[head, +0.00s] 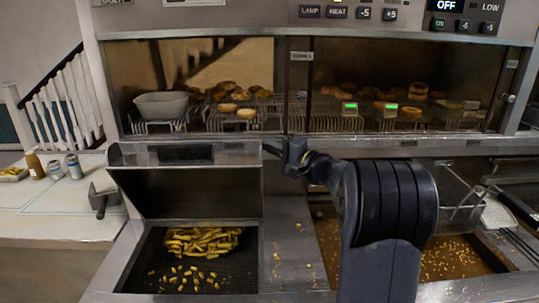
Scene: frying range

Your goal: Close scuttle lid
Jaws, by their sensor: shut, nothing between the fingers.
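The scuttle lid (188,193) is a dark panel with a metal top edge, raised upright behind the scuttle at the lower left. The scuttle (140,281) below it is open, with a heap of fries (202,240) and loose fries on its dark perforated floor. My gripper (270,149) is shut and empty, just right of the lid's upper right corner. I cannot tell whether it touches the lid.
A heated cabinet (294,83) with food on racks stands behind. A fryer basket (452,192) is right of my arm, above a crumb-strewn brown area (450,262).

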